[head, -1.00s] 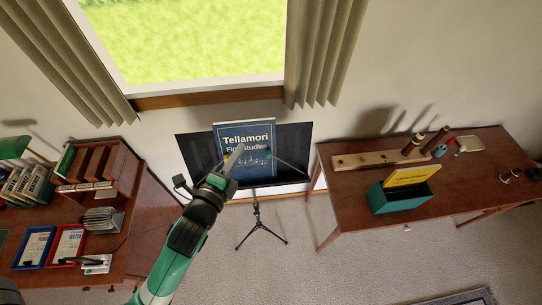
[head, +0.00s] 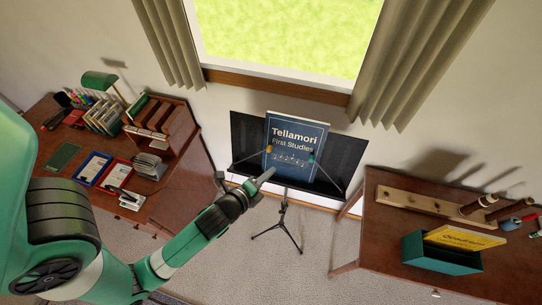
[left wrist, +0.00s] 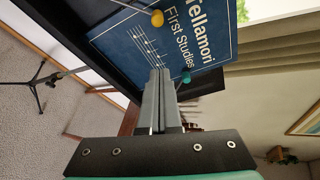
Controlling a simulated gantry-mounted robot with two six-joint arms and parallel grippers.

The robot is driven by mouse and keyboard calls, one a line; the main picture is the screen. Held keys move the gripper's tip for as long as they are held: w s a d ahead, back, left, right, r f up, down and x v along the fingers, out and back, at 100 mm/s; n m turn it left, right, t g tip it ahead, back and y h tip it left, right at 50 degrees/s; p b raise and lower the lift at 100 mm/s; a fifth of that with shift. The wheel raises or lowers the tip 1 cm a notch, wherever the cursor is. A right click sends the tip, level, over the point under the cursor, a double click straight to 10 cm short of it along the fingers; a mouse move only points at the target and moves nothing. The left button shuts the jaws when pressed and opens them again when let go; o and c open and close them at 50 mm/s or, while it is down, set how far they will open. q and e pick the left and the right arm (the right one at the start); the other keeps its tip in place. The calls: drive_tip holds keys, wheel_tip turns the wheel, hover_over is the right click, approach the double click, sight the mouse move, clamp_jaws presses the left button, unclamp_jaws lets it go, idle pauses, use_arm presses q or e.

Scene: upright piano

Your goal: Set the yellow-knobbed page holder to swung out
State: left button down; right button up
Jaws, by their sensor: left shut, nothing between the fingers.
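The page holder's yellow knob (head: 269,149) sits over the left edge of the blue "Tellamori First Studies" book (head: 297,135), on a thin wire running up from the lower left of the black music stand (head: 343,160). The yellow knob also shows in the left wrist view (left wrist: 157,18), in front of the cover. A second wire carries a teal knob (head: 311,159) over the book's right side; it shows in the left wrist view too (left wrist: 186,77). My left gripper (head: 271,171) is shut and empty, its tips just below the yellow knob, apart from it.
A desk (head: 160,205) with trays and a lamp stands at left. A table (head: 385,250) with a teal box and a peg rack stands at right. The stand's tripod (head: 282,218) is on the carpet between them.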

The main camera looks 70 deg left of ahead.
use_arm(q)
drive_tip(key=x, duration=0.7)
drive_tip(key=shift+w+a, duration=0.2)
drive_tip(key=shift+w, duration=0.05)
drive_tip(key=shift+s+a+r+p, duration=0.2)
drive_tip(key=shift+s+a+p, duration=0.15)
drive_tip(key=shift+s+a, duration=0.1)
drive_tip(key=shift+s+a+r+p, duration=0.25)
drive_tip(key=shift+s+a+p, duration=0.1)
drive_tip(key=shift+a, duration=0.1)
drive_tip(key=shift+s+a+r, duration=0.15)
drive_tip(key=shift+s+a, duration=0.25)
drive_tip(key=shift+s, duration=0.1)
